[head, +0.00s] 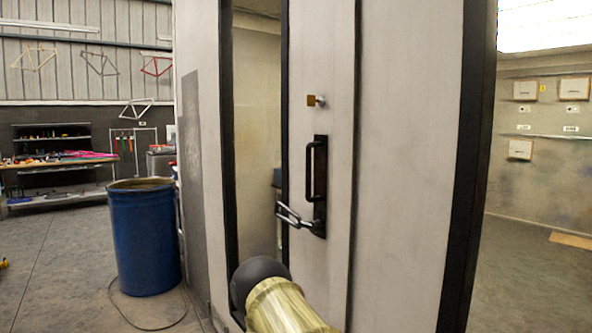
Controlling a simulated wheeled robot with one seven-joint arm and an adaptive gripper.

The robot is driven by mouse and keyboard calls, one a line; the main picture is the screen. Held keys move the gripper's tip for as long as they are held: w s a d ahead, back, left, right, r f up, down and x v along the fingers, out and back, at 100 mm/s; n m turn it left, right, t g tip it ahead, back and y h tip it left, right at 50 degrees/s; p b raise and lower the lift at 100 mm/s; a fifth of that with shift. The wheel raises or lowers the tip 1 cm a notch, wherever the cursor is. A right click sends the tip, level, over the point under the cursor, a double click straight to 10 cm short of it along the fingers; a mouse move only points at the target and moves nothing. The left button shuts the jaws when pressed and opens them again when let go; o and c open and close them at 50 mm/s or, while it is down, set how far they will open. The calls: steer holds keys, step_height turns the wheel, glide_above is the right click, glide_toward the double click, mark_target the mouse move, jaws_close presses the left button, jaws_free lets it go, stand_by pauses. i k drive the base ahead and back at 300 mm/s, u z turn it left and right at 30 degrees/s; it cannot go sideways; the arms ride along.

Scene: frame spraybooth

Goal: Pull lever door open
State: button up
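The door (334,60) is a tall pale grey panel in the middle of the head view. A black handle plate (320,222) is fixed to it, with an upright black pull bar (309,171). A metallic lever (291,216) sticks out to the left at the plate's lower end. A small brass-coloured square piece with a round knob (314,101) sits above the plate. My arm, with a dark rounded joint and a gold link, shows at the bottom centre, below the lever and apart from it. My gripper cannot be made out.
A tall dark-edged strip (256,130) left of the handle shows a beige interior; I cannot tell whether it is glass or a gap. A blue barrel (146,240) stands left, with a cable (150,325) on the floor. A workbench (60,166) is farther back. Open floor lies right.

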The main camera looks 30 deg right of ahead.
mark_target(319, 53)
steer(key=k, duration=1.2)
steer(key=u, duration=0.6)
steer(key=i, duration=0.6)
steer(key=u, duration=0.45)
steer(key=i, duration=0.75)
steer(key=z, duration=0.8)
steer(key=i, duration=0.75)
steer(key=z, duration=0.8)
